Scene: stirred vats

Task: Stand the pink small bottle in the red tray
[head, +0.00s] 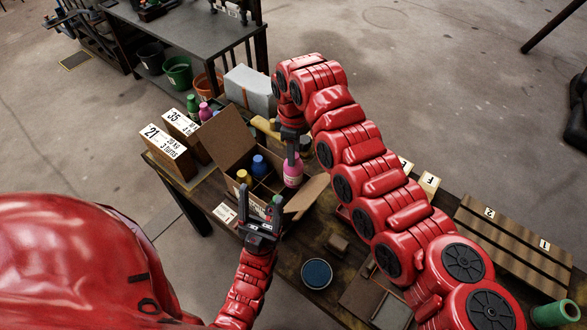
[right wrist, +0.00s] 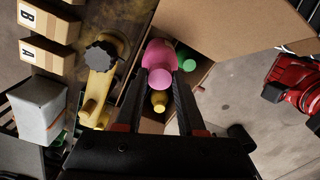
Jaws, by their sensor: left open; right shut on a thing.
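The pink bottle (head: 292,171) is in my right gripper (head: 291,150), upright over the right side of an open cardboard box (head: 223,142). In the right wrist view the pink bottle (right wrist: 159,63) sits between the two fingers. Whether its base touches the box is hidden. My left gripper (head: 260,207) is open and empty at the near edge of the box. A small red edge (head: 342,212) shows beside my right arm; I cannot tell if it is the red tray, as the arm covers most of that area.
The box holds blue (head: 259,166), yellow (head: 244,177) and green bottles; its flaps stand out. Another pink bottle (head: 205,112) stands behind it. A yellow valve-like part (right wrist: 98,75) and a grey box (head: 250,92) are close by. A blue round lid (head: 317,273) lies at the near edge.

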